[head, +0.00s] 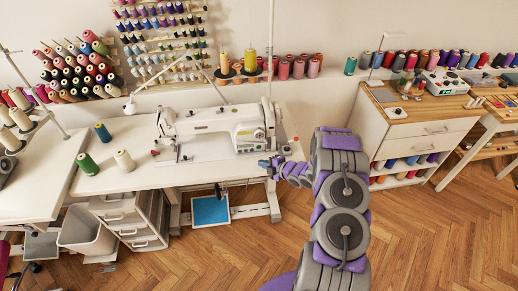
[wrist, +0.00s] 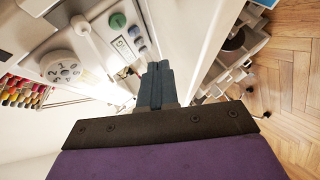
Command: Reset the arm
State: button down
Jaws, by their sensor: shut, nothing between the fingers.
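My arm reaches forward over the wooden floor in the head view. My gripper (head: 265,163) is at the right end of the sewing table, close to the right side of the white sewing machine (head: 215,125). In the wrist view my gripper (wrist: 155,68) has its two dark fingers pressed together with nothing between them. The sewing machine's dial and buttons (wrist: 65,68) show to the left of the fingers. I cannot tell whether the fingertips touch the machine or table.
The white sewing table (head: 130,176) holds a green spool (head: 87,164), a blue spool (head: 103,133) and a cream spool (head: 124,160). A drawer cabinet (head: 425,130) stands at right. Thread racks line the wall. The wooden floor (head: 430,235) at right is clear.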

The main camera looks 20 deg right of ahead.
dwell(0.3)
jog(key=w+d+r+m+g+h, duration=0.1)
jog(key=w+d+r+m+h, duration=0.15)
jog(key=r, duration=0.35)
jog(key=s+r+m+g+h, duration=0.25)
jog(key=s+r+m, duration=0.2)
jog(key=r, duration=0.45)
jog(key=s+r+m+g+h, duration=0.2)
jog(key=s+r+m+h, duration=0.1)
jog(key=s+r, duration=0.4)
jog(key=s+a+r+m+g+y, duration=0.1)
jog(key=s+a+r+m+g, duration=0.1)
jog(key=s+a, duration=0.5)
jog(key=s+a+r+m+g+y, duration=0.1)
jog(key=s+a+r+m+g, duration=0.2)
jog(key=s, duration=1.5)
jog(key=s+a+r+m+g, duration=0.3)
jog(key=s+a+r, duration=0.5)
jog(key=s+a, duration=0.3)
jog(key=shift+s+a+r+m+y, duration=0.15)
jog(key=shift+s+a+m+y, duration=0.3)
jog(key=shift+s, duration=0.45)
jog(key=shift+d, duration=0.1)
